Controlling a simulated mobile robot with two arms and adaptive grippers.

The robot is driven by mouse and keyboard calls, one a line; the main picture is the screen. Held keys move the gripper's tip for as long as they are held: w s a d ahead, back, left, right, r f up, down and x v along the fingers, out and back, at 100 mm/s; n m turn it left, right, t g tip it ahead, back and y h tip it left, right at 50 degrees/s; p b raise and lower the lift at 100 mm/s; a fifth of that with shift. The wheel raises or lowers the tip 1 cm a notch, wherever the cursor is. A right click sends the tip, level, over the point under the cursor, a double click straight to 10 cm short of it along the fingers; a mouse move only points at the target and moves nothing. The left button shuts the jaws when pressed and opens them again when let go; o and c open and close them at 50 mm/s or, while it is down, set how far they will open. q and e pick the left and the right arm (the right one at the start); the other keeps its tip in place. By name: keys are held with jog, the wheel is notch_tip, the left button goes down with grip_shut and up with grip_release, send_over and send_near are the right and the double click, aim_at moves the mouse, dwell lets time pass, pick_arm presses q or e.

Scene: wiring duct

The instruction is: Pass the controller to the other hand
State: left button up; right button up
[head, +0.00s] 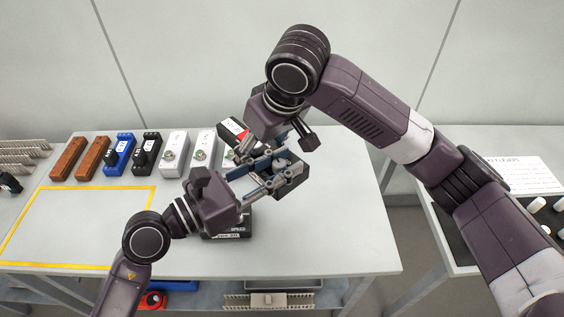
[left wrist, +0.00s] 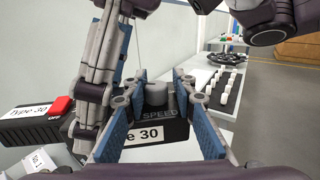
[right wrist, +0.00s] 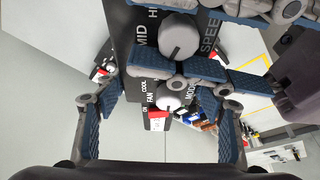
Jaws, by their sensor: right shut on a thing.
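The controller (head: 294,186) is a dark box with a grey knob, held above the table between my two grippers. In the left wrist view the controller (left wrist: 170,130) shows SPEED lettering and a white Type 30 label. In the right wrist view the controller (right wrist: 163,62) shows its lettered face and knobs. My right gripper (head: 285,153) is shut on it from above. My left gripper (head: 262,176) reaches in from the left, its fingers spread to either side of the controller; contact is unclear. The linkages partly hide the box.
Brown, blue, black and white devices (head: 118,156) stand in a row at the table's back. A yellow-outlined area (head: 80,225) is clear. Another dark device (head: 228,224) sits under my left gripper. A second table (head: 470,258) with white knobs stands right.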

pick_arm(q)
jog(key=shift+d, duration=0.1)
grip_shut()
pick_arm(e)
jog(key=o, duration=1.4)
jog(key=shift+c, duration=0.2)
jog(key=shift+r, duration=0.1)
